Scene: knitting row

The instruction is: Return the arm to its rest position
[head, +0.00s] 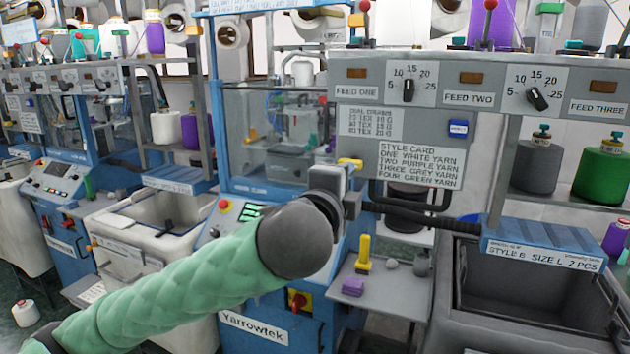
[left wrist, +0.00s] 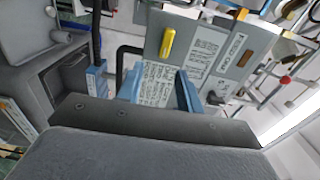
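My left arm in its green sleeve reaches in from the lower left of the head view. Its left gripper (head: 345,182) is raised in front of the blue knitting machine (head: 268,318), just left of and below the grey feed panel (head: 440,130). In the left wrist view the two blue fingers of the left gripper (left wrist: 160,90) stand apart with nothing visible held between them. Printed cards on the panel show beyond the fingers. My right arm and gripper are not in view.
A small shelf (head: 385,290) below the gripper holds a yellow-handled tool (head: 363,258) and a purple block (head: 353,287). A grey bin (head: 455,310) stands to the right. Yarn cones, including a green one (head: 602,175), stand at the right.

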